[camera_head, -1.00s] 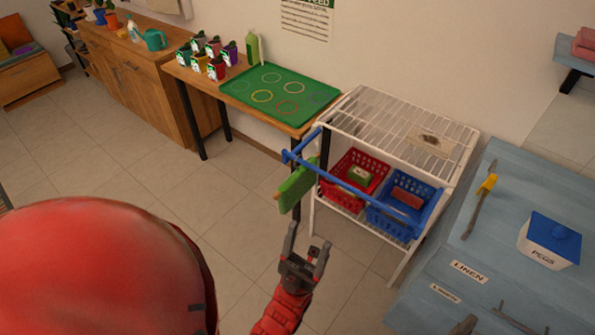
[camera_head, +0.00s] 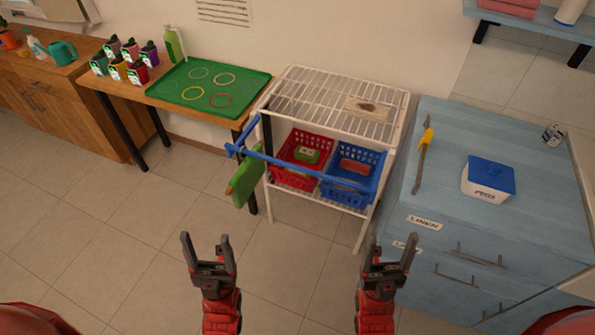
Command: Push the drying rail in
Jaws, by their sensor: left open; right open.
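The blue drying rail (camera_head: 304,170) sticks out in front of the white wire rack (camera_head: 334,106). A blue side bar (camera_head: 249,131) runs from its left end back to the rack. A green cloth or board (camera_head: 246,178) hangs at the rail's left end. My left gripper (camera_head: 208,251) is open and empty, low in front of the rail and to the left. My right gripper (camera_head: 386,256) is open and empty, low in front of the rack's right side. Neither gripper touches the rail.
A red basket (camera_head: 290,173) and a blue basket (camera_head: 345,196) sit on the rack's lower shelf. A blue cabinet (camera_head: 500,150) stands to the right. A wooden table with a green tray (camera_head: 211,87) stands to the left. The tiled floor in front is clear.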

